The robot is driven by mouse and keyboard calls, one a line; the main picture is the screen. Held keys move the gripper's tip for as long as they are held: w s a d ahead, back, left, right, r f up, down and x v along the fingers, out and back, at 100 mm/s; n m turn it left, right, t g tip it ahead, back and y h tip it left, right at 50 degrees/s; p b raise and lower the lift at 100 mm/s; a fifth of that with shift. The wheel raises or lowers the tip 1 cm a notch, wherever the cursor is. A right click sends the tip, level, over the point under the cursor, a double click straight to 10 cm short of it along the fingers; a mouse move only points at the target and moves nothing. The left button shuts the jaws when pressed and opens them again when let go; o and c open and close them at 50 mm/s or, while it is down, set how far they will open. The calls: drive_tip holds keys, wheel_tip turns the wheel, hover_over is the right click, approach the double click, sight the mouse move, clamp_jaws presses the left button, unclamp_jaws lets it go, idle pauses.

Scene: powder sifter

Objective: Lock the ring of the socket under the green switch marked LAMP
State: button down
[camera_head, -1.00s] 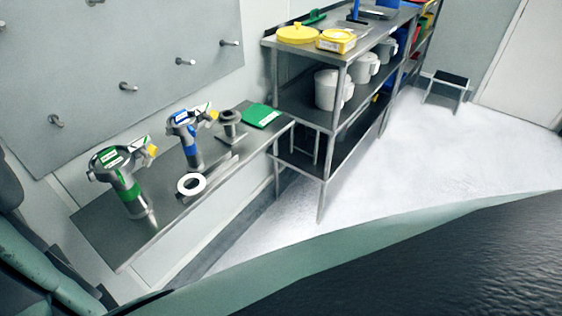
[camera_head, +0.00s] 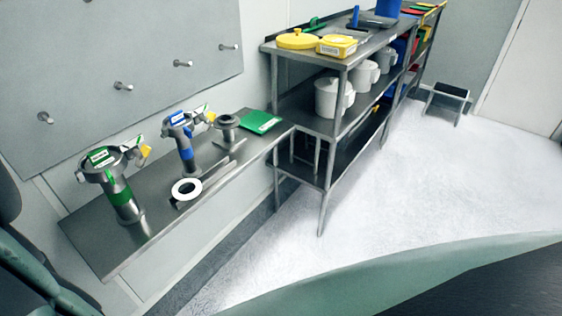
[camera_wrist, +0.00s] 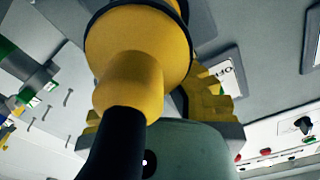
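In the wrist view a large yellow plug-like fitting (camera_wrist: 130,82) with a dark-rimmed round collar (camera_wrist: 140,40) fills the upper middle. A thick black cable (camera_wrist: 118,140) runs from its lower end. My gripper (camera_wrist: 165,105) is partly hidden behind it. A ridged yellow finger pad (camera_wrist: 212,98) shows on the right and a smaller one on the left. The pads lie on either side of the fitting; contact is not clear. The socket, the green switch and the LAMP mark cannot be made out. The head view does not show my gripper.
In the wrist view a grey panel carries a label plate (camera_wrist: 228,72) and a black knob (camera_wrist: 303,124) at right. In the head view a steel bench (camera_head: 150,235) holds metal fittings, beside a shelf rack (camera_head: 335,130).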

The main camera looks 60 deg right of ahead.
drive_tip(key=shift+d+f+m+b, duration=0.2)
drive_tip(key=shift+m+b, duration=0.1)
drive_tip(key=shift+m, duration=0.2)
drive_tip(key=shift+r, duration=0.1)
drive_tip(key=c, duration=1.1)
unclamp_jaws()
drive_tip(key=shift+o, duration=0.2)
drive_tip(key=s, duration=0.7)
drive_tip(key=shift+s, duration=0.2)
